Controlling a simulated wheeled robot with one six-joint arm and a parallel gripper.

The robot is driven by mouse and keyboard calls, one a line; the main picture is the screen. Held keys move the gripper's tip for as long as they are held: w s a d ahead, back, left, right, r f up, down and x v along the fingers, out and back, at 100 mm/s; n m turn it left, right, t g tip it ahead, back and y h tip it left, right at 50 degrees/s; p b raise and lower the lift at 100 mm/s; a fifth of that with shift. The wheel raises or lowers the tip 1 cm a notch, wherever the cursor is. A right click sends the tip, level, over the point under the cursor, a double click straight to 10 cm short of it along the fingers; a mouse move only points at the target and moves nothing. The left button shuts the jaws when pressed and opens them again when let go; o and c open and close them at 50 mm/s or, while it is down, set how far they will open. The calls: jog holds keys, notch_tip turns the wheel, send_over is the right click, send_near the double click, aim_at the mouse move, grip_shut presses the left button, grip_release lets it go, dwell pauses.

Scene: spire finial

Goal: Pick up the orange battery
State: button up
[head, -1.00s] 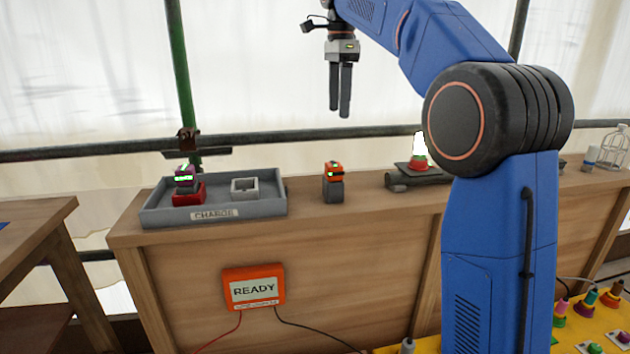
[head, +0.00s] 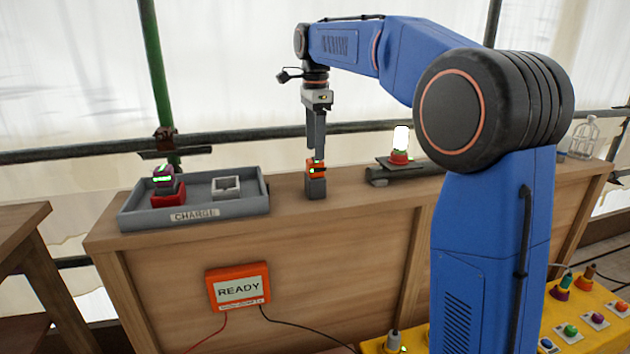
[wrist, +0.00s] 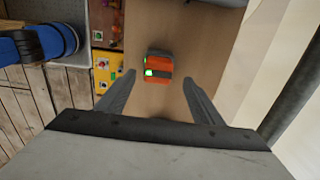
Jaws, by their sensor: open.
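The orange battery (head: 315,169) stands upright on the wooden bench top, right of the charge tray. It has an orange upper part with green lights and a dark grey lower part. My gripper (head: 316,148) points down at the battery, its fingertips at about the height of its top in the head view. In the wrist view the battery (wrist: 159,65) shows from above, beyond and between the two spread fingers (wrist: 158,88). The gripper is open and holds nothing.
A grey charge tray (head: 194,215) holds a purple battery (head: 163,178) in a red dock and an empty white dock (head: 226,187). A lit lamp (head: 400,145) stands right of the battery. An orange READY box (head: 238,288) hangs on the bench front.

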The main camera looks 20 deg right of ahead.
aim_at(315, 178)
jog(key=shift+s+f, duration=0.15)
jog(key=shift+f, duration=2.45)
grip_shut()
